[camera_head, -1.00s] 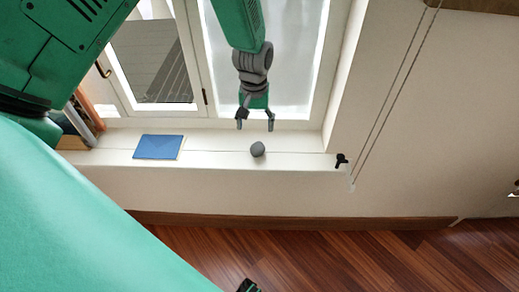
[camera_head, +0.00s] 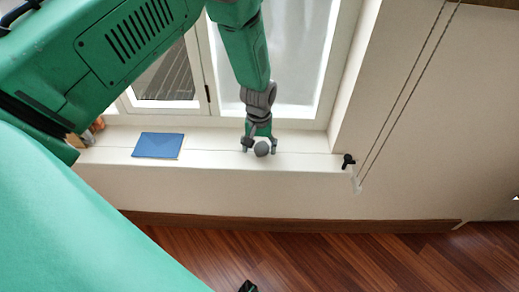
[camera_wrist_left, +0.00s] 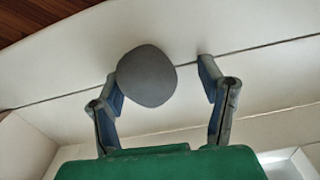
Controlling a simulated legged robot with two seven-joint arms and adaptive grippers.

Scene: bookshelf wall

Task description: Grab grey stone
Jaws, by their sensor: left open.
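The grey stone (camera_head: 262,149) is a small rounded lump on the white window sill (camera_head: 218,153). My left gripper (camera_head: 259,147) is open and low over the sill, with its fingers on either side of the stone in the head view. In the left wrist view the stone (camera_wrist_left: 147,76) lies just ahead of and partly between the fingertips of my left gripper (camera_wrist_left: 159,78). It is close to the left finger in that picture, and a clear gap separates it from the right finger. I cannot tell whether the left finger touches it. My right gripper is not identifiable.
A blue book (camera_head: 158,145) lies flat on the sill, left of the stone. The window frame (camera_head: 210,100) rises behind the sill. The sill between book and stone is clear.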

